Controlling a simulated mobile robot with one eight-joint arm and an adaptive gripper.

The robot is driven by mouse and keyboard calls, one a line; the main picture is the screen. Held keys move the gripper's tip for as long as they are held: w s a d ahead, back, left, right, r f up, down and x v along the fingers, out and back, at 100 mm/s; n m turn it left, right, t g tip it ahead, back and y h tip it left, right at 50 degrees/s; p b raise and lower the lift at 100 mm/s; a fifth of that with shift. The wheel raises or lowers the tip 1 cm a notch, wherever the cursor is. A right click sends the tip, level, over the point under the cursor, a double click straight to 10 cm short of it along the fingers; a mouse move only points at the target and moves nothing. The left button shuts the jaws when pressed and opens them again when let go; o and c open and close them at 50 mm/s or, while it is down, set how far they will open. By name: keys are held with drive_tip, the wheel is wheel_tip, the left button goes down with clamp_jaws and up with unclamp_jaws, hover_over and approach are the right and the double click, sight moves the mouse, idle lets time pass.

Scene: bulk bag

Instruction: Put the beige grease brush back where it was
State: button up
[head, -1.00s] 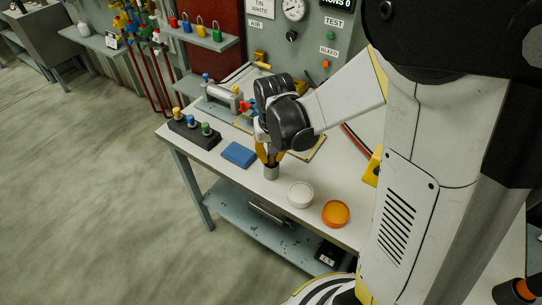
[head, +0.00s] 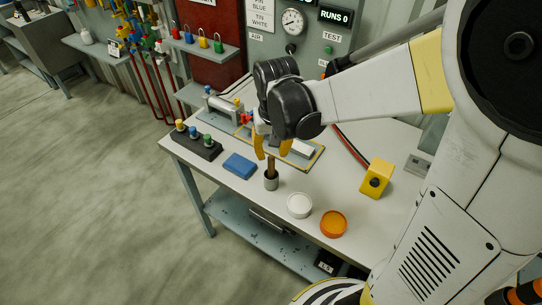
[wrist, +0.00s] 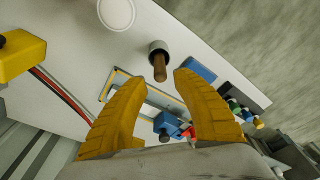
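The grease brush shows as a brown handle (head: 271,166) standing up out of a small grey metal cup (head: 271,182) on the white bench; its bristles are hidden inside. In the wrist view the handle (wrist: 159,70) points toward me from the cup (wrist: 158,47). My gripper (head: 272,155) is open just above the cup, its yellow fingers apart on either side of the handle's top. In the wrist view my gripper (wrist: 158,80) holds nothing, and a gap shows between the handle and each finger.
A white round tub (head: 299,205) and an orange round tub (head: 333,223) stand in front right of the cup. A blue pad (head: 239,165) lies left. Behind are a black block with coloured knobs (head: 196,142), a framed fixture plate (head: 318,157) and a yellow box (head: 377,180).

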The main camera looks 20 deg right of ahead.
drive_tip(key=s+r+n+t, duration=0.1)
drive_tip(key=s+r+t, duration=0.4)
drive_tip(key=s+r, duration=0.6)
drive_tip(key=shift+s+n+t+p, duration=0.3)
drive_tip(key=shift+s+n, duration=0.1)
drive_tip(key=shift+s, duration=0.05)
drive_tip(key=shift+f, duration=0.1)
wheel_tip(320, 180, down, 2)
drive_tip(key=shift+f+b, duration=0.1)
drive_tip(key=shift+b, duration=1.05)
